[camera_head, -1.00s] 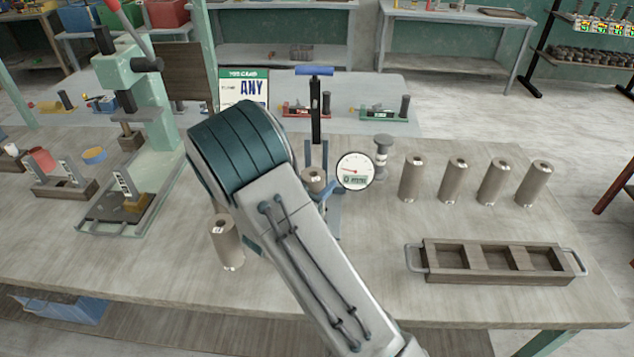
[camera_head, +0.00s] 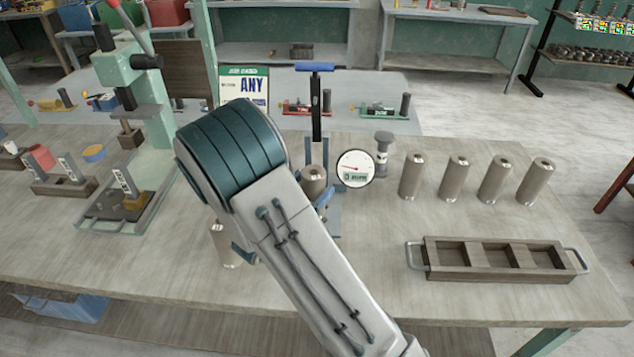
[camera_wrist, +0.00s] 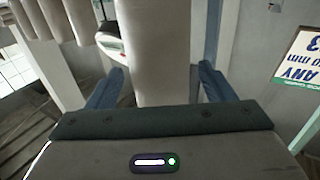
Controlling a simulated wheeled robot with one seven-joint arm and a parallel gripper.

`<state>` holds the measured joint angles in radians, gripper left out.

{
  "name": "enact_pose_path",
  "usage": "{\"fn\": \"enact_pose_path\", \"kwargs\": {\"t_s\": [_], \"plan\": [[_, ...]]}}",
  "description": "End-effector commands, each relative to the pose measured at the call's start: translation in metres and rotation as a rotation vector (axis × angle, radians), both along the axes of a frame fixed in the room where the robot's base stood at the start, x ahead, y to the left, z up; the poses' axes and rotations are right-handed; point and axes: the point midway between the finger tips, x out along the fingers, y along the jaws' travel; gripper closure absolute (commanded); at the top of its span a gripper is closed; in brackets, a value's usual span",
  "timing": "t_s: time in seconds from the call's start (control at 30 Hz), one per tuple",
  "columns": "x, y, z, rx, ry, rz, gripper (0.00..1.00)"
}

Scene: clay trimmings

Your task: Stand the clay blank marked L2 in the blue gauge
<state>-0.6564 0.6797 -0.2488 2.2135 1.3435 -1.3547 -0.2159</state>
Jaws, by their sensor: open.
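The gauge has a blue top handle (camera_head: 315,67), blue uprights and a round white dial (camera_head: 355,168). A grey-brown clay blank (camera_head: 313,182) stands upright in it, beside the dial. In the wrist view this blank (camera_wrist: 152,45) rises between the two blue fingers of my gripper (camera_wrist: 162,72). The fingers are open, with a gap on each side of it. In the head view my arm hides most of the gripper; one blue fingertip shows beside the gauge. Another blank (camera_head: 222,243) stands front left, partly behind my arm. I cannot read L2 on any blank.
Several blanks (camera_head: 411,178) stand in a row at the right. A wooden tray (camera_head: 432,277) with three empty compartments lies in front of them. A green press (camera_head: 160,140) stands at the left. A sign (camera_head: 245,85) reading ANY stands behind my arm.

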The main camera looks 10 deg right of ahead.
Motion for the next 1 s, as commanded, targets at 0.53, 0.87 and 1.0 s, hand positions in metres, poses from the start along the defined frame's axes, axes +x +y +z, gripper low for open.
{"fn": "enact_pose_path", "kwargs": {"t_s": [0.53, 0.87, 1.0], "plan": [[-0.059, 0.065, 0.0, -0.001, 0.001, 0.001, 0.24], [-0.06, 0.066, 0.0, -0.001, 0.001, 0.0, 0.24], [-0.06, 0.066, 0.0, -0.001, 0.001, 0.0, 0.24]]}}
